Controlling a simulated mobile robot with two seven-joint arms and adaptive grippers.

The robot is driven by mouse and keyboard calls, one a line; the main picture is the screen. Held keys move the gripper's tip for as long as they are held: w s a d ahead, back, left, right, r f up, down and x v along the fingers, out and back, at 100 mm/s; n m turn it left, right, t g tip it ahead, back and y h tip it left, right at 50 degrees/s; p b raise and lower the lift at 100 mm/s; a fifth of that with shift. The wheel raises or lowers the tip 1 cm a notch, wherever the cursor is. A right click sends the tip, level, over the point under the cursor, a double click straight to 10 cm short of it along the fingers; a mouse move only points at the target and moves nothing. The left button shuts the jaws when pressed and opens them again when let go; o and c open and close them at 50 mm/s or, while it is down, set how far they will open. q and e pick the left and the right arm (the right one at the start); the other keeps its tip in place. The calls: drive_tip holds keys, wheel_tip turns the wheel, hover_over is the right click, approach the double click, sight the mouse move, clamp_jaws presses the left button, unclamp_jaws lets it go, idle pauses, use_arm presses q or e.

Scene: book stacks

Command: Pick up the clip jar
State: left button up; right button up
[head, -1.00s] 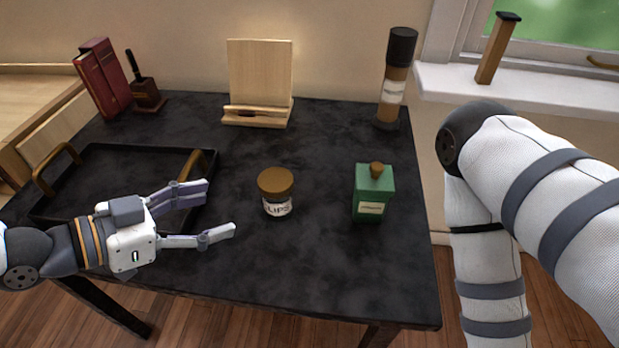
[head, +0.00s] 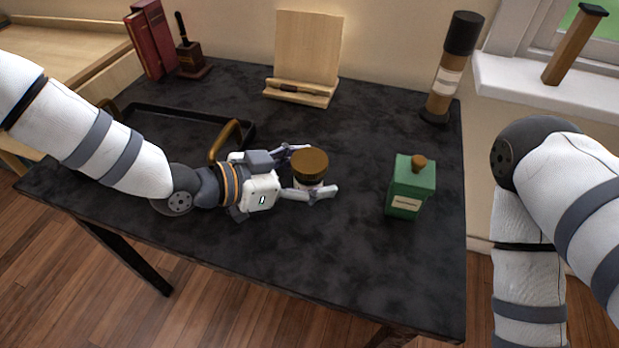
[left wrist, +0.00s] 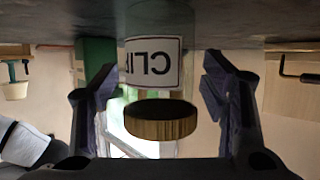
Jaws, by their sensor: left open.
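The clip jar (head: 310,167) stands on the dark table, with a brown lid and a white label. In the left wrist view the jar (left wrist: 152,62) appears upside down, its label partly readable, between the two fingers. My left gripper (head: 312,174) is open, with one finger on each side of the jar. In the left wrist view a gap shows between the right finger and the jar; whether the left finger touches it I cannot tell. My right arm is at the right of the head view, its gripper out of frame.
A green canister (head: 410,185) stands to the right of the jar. A black tray (head: 165,118) with brass handles lies behind my left arm. A wooden stand (head: 308,50), a tall dark-capped cylinder (head: 452,70) and red books (head: 152,40) stand at the back. The front table is clear.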

use_arm(q)
drive_tip(key=c, duration=1.3)
drive_tip(key=shift+r, duration=0.1)
